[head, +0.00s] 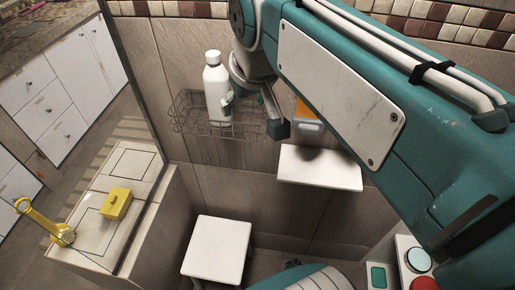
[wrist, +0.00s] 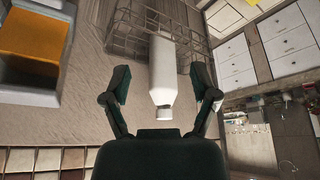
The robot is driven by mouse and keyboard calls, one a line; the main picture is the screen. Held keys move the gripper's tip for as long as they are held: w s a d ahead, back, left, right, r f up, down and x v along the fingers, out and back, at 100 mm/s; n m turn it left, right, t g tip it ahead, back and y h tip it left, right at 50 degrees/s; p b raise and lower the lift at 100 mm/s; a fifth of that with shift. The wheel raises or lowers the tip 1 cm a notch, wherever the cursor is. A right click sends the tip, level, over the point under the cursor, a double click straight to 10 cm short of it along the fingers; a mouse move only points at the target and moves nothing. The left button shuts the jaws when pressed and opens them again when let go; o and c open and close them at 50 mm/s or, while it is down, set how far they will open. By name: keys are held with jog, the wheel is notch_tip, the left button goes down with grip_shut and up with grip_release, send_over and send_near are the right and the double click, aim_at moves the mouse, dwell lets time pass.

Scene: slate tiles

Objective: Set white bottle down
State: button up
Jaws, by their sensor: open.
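The white bottle (head: 214,88) stands upright in a wire basket (head: 183,127) on the tiled wall in the head view. My gripper (head: 252,112) is open to the right of the bottle there, with one finger close beside the bottle's lower body. In the wrist view the bottle (wrist: 163,72) lies between the two spread fingers of my gripper (wrist: 160,76), its cap towards the palm. Gaps show on both sides of it. The basket (wrist: 150,22) is at the bottle's far end. The bottle's base is partly hidden by the basket wires.
A white wall shelf (head: 320,168) is below and right of the basket. An orange-and-grey dispenser (head: 308,118) is behind my arm. A white stool (head: 216,250) stands below.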

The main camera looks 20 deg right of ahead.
jog(key=s+f, duration=0.7)
jog(key=f, duration=0.4)
jog(key=shift+s+f+t, duration=0.15)
jog(key=shift+s+t, duration=0.2)
jog(key=shift+t, duration=0.05)
jog(key=shift+r, duration=0.45)
jog(key=shift+c, duration=1.4)
jog(key=shift+d, duration=0.2)
